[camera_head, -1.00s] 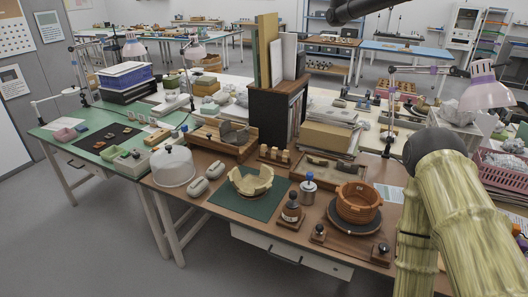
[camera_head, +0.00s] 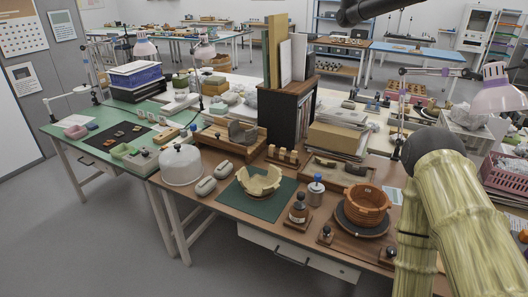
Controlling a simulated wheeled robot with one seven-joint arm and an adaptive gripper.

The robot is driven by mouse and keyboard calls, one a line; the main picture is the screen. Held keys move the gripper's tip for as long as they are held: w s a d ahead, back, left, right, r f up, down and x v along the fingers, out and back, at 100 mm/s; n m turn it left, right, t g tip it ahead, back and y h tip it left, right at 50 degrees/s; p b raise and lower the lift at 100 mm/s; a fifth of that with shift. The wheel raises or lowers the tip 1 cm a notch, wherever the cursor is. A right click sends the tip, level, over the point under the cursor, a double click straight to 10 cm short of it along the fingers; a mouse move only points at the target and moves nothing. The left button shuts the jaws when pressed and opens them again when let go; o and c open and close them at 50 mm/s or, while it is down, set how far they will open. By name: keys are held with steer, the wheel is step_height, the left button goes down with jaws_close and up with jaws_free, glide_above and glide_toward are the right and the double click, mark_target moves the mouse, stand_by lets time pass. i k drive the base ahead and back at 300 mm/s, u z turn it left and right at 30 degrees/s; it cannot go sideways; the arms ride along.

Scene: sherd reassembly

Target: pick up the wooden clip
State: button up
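A row of small light wooden pieces (camera_head: 283,156) stands on the brown table, behind the green mat; these look like wooden clips, but they are too small to be sure. A cream, partly rebuilt bowl (camera_head: 259,184) sits on the green mat (camera_head: 262,208). My gripper is not in view; thick greenish links of my arm fill the right side and hide part of the table's right end.
A clear dome (camera_head: 181,166), grey rounded pieces (camera_head: 206,186), a dark bottle (camera_head: 299,211), a metal canister (camera_head: 315,192) and a terracotta pot (camera_head: 366,204) crowd the brown table. A tall dark cabinet (camera_head: 287,113) stands behind. Floor at left front is open.

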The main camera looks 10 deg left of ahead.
mark_target(272, 150)
steer(key=u, duration=2.2)
steer(key=i, duration=2.75)
steer(key=z, duration=1.9)
